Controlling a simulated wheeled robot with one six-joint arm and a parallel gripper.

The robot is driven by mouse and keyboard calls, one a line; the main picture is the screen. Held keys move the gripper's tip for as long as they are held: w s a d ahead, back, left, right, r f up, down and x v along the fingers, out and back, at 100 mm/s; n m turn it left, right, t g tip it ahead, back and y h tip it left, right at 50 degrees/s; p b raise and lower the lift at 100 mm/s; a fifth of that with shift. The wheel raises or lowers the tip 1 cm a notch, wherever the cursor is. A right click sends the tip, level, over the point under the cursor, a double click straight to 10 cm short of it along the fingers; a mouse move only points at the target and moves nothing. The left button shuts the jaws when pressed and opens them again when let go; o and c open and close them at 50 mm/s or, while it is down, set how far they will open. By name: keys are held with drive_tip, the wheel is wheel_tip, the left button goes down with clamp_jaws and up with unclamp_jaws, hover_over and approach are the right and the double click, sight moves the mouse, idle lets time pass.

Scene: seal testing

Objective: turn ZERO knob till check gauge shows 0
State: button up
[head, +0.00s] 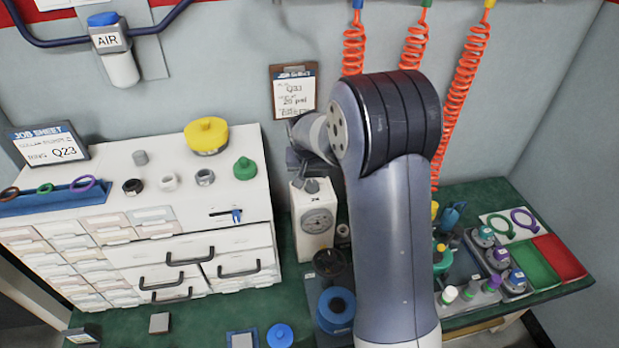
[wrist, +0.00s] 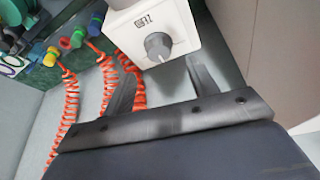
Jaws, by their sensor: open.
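The check gauge (head: 318,221) is a round dial on the front of a white box, left of my arm in the head view. Its needle and numbers are too small to read. In the wrist view a grey round knob (wrist: 158,46) with a light pointer mark sits on a white box face, beside a small dark label that appears turned and hard to read. My gripper (wrist: 161,68) is open and empty, its two fingers spread to either side of the knob's line. I cannot tell if they touch it. In the head view my gripper is above the box, partly hidden by my arm.
A white drawer cabinet (head: 190,215) stands left of the gauge box. A black handwheel (head: 329,262) and a blue spool (head: 336,307) are in front of it. Coiled orange hoses (head: 462,85) hang behind my arm. Knobbed fittings and a red tray (head: 558,258) are at right.

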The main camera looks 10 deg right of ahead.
sight(312, 183)
drive_tip(key=shift+p+x, duration=0.5)
drive_tip(key=shift+x, duration=2.65)
drive_tip(key=shift+s, duration=0.1)
drive_tip(key=c, duration=1)
drive_tip(key=shift+o, duration=0.2)
drive_tip(key=shift+d+n+y+b, duration=0.15)
drive_tip(key=shift+n+y+b, duration=0.6)
drive_tip(key=shift+n, duration=1.25)
drive_tip(key=o, duration=1)
drive_tip(key=shift+c, duration=0.2)
drive_tip(key=shift+r, duration=0.15)
